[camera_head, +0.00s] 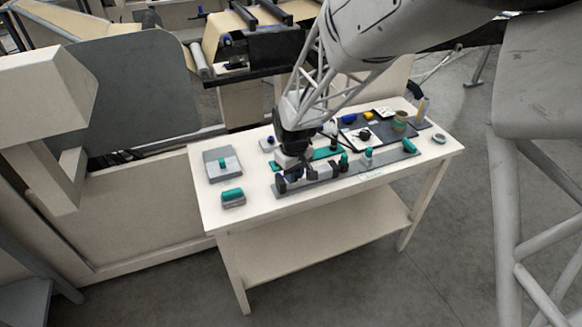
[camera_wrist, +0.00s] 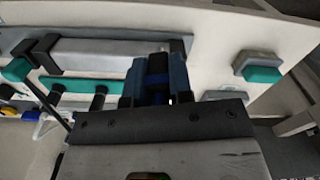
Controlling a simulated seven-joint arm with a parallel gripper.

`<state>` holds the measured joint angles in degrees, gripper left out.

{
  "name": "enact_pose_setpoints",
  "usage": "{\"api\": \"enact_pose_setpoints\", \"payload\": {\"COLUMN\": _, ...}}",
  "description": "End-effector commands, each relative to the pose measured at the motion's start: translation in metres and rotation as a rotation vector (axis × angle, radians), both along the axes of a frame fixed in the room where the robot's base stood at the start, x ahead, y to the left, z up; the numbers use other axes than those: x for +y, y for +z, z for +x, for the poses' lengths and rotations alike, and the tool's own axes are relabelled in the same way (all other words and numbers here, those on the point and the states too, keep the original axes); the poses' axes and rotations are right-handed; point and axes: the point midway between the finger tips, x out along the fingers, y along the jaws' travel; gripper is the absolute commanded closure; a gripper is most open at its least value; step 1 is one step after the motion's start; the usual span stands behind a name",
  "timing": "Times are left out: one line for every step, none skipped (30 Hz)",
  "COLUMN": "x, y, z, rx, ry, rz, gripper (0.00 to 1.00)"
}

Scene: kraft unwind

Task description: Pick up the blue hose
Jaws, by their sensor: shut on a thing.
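My gripper (camera_head: 292,164) points down over the left part of the white table. In the wrist view my gripper (camera_wrist: 157,84) has its two dark blue-grey fingers close together, shut on a blue piece (camera_wrist: 157,66) that I take for the blue hose. Only a short part of the hose shows between the fingers; the rest is hidden by them and the gripper body. In the head view a small dark blue patch shows under the gripper. I cannot tell whether the hose is clear of the table.
The white table (camera_head: 214,213) holds a long grey plate (camera_head: 385,163) beside the gripper. A grey block with a teal top (camera_head: 232,196) and a grey plate with a teal knob (camera_head: 215,172) stand left. A dark mat with small items (camera_head: 350,127) lies at the back right.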

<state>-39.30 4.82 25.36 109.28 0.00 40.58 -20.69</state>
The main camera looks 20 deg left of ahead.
Motion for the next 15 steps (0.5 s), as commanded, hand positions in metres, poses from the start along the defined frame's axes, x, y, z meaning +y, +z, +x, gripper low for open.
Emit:
{"api": "enact_pose_setpoints", "payload": {"x": -0.0015, "y": 0.0009, "z": -0.0019, "rx": -0.001, "ry": 0.000, "rz": 0.001, "gripper": 1.00}}
{"api": "enact_pose_setpoints", "payload": {"x": -0.0021, "y": 0.0011, "z": -0.0027, "rx": -0.001, "ry": 0.000, "rz": 0.001, "gripper": 1.00}}
{"api": "enact_pose_setpoints", "payload": {"x": -0.0028, "y": 0.0012, "z": -0.0036, "rx": -0.001, "ry": 0.000, "rz": 0.001, "gripper": 1.00}}
{"api": "enact_pose_setpoints", "payload": {"x": -0.0032, "y": 0.0012, "z": -0.0042, "rx": -0.001, "ry": 0.000, "rz": 0.001, "gripper": 1.00}}
{"api": "enact_pose_setpoints", "payload": {"x": -0.0036, "y": 0.0012, "z": -0.0046, "rx": -0.001, "ry": 0.000, "rz": 0.001, "gripper": 1.00}}
{"api": "enact_pose_setpoints", "payload": {"x": -0.0038, "y": 0.0011, "z": -0.0050, "rx": -0.001, "ry": 0.000, "rz": 0.001, "gripper": 1.00}}
{"api": "enact_pose_setpoints", "payload": {"x": -0.0039, "y": 0.0012, "z": -0.0052, "rx": -0.001, "ry": 0.000, "rz": 0.001, "gripper": 1.00}}
{"api": "enact_pose_setpoints", "payload": {"x": -0.0041, "y": 0.0011, "z": -0.0053, "rx": -0.001, "ry": 0.000, "rz": 0.001, "gripper": 1.00}}
{"api": "enact_pose_setpoints", "payload": {"x": -0.0042, "y": 0.0011, "z": -0.0053, "rx": -0.001, "ry": 0.000, "rz": 0.001, "gripper": 1.00}}
{"api": "enact_pose_setpoints", "payload": {"x": -0.0042, "y": 0.0011, "z": -0.0054, "rx": -0.001, "ry": 0.000, "rz": 0.001, "gripper": 1.00}}
{"api": "enact_pose_setpoints", "payload": {"x": -0.0042, "y": 0.0011, "z": -0.0053, "rx": -0.001, "ry": 0.000, "rz": 0.001, "gripper": 1.00}}
{"api": "enact_pose_setpoints", "payload": {"x": -0.0042, "y": 0.0010, "z": -0.0053, "rx": -0.001, "ry": 0.000, "rz": 0.001, "gripper": 1.00}}
{"api": "enact_pose_setpoints", "payload": {"x": -0.0041, "y": 0.0010, "z": -0.0053, "rx": -0.001, "ry": 0.000, "rz": 0.001, "gripper": 1.00}}
{"api": "enact_pose_setpoints", "payload": {"x": -0.0041, "y": 0.0010, "z": -0.0053, "rx": -0.001, "ry": 0.000, "rz": 0.001, "gripper": 1.00}}
{"api": "enact_pose_setpoints", "payload": {"x": -0.0041, "y": 0.0010, "z": -0.0053, "rx": -0.001, "ry": 0.000, "rz": 0.001, "gripper": 1.00}}
